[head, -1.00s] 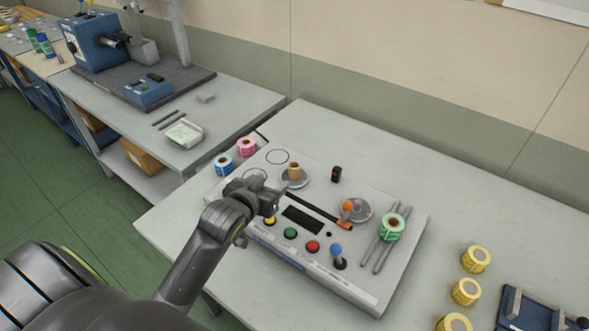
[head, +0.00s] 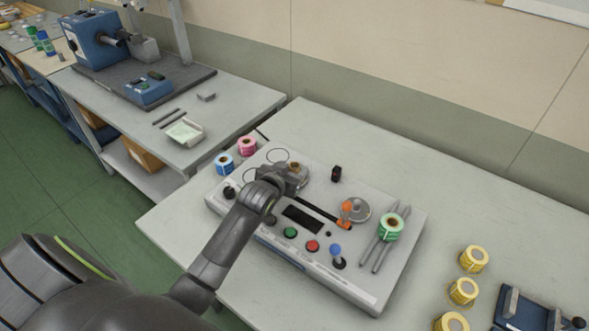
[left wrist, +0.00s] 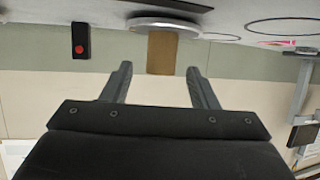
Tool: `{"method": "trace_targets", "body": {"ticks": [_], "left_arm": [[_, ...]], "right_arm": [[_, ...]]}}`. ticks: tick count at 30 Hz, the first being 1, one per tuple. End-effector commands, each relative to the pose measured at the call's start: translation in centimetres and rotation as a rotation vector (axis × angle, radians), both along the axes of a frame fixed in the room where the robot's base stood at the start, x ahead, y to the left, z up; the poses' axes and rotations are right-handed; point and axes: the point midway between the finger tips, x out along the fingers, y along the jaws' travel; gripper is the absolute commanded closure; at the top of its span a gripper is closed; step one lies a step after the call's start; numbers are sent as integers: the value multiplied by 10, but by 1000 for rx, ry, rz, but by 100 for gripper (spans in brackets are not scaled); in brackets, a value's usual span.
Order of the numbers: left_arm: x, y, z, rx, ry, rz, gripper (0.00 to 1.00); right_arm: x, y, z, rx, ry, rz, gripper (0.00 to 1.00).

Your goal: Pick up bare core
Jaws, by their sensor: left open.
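The bare core (head: 295,167) is a small brown cardboard tube standing on a round metal plate on the left part of the rewinder panel. In the head view only its top shows, as my left gripper (head: 286,181) hides the rest. In the left wrist view, which is upside down, the core (left wrist: 162,52) lies between the lines of the two open fingers, around the level of the fingertips (left wrist: 159,72). Gaps show on both sides of it, and the jaws are empty. My right gripper is in neither view.
The rewinder panel (head: 350,275) carries buttons, an orange-knobbed lever (head: 346,206) and a second disc (head: 360,210). A green roll (head: 391,227) sits at its right, by metal rods. Pink (head: 247,146) and blue (head: 224,163) rolls stand behind left; yellow rolls (head: 463,291) stand right.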

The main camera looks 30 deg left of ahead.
Motion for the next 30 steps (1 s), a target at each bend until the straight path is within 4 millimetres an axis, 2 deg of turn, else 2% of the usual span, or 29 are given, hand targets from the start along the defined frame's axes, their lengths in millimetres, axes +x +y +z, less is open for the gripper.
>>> {"method": "trace_targets", "body": {"ticks": [3, 11, 21, 30], "left_arm": [[6, 1, -2, 0, -1, 0, 46], [6, 1, -3, 1, -1, 0, 47], [6, 1, -3, 1, 0, 0, 92], [7, 1, 3, 1, -3, 0, 93]], "right_arm": [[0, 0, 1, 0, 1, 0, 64], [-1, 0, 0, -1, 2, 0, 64], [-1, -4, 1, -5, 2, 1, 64], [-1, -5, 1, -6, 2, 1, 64]]}}
